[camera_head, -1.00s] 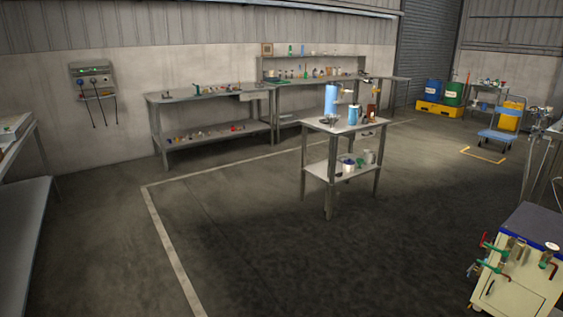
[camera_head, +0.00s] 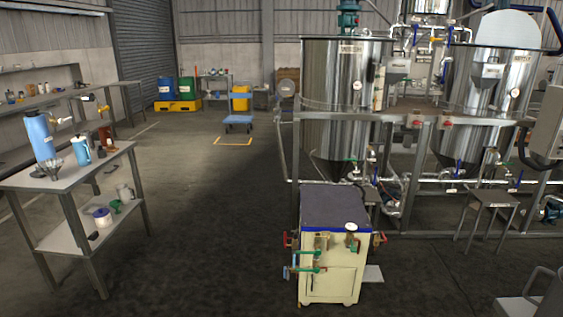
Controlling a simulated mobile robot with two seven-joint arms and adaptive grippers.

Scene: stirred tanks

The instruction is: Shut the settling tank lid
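Two steel tanks with cone bottoms stand in a pipe frame at the right. The right tank (camera_head: 463,97) has a pale round lid (camera_head: 510,30) standing raised above its rim, tilted up and open. The left tank (camera_head: 325,90) has a green motor on top, and no raised lid shows on it. The tank labels are too small to read, so I cannot tell for sure which is the settling tank. The raised lid's hinge is not clear. Neither of my grippers is in view.
A cream cabinet (camera_head: 333,270) with valves stands on the floor before the left tank. A steel stool (camera_head: 487,205) stands before the right tank. A work table (camera_head: 65,178) is at the left. A grey object (camera_head: 537,297) is cut off at bottom right. Floor between table and cabinet is clear.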

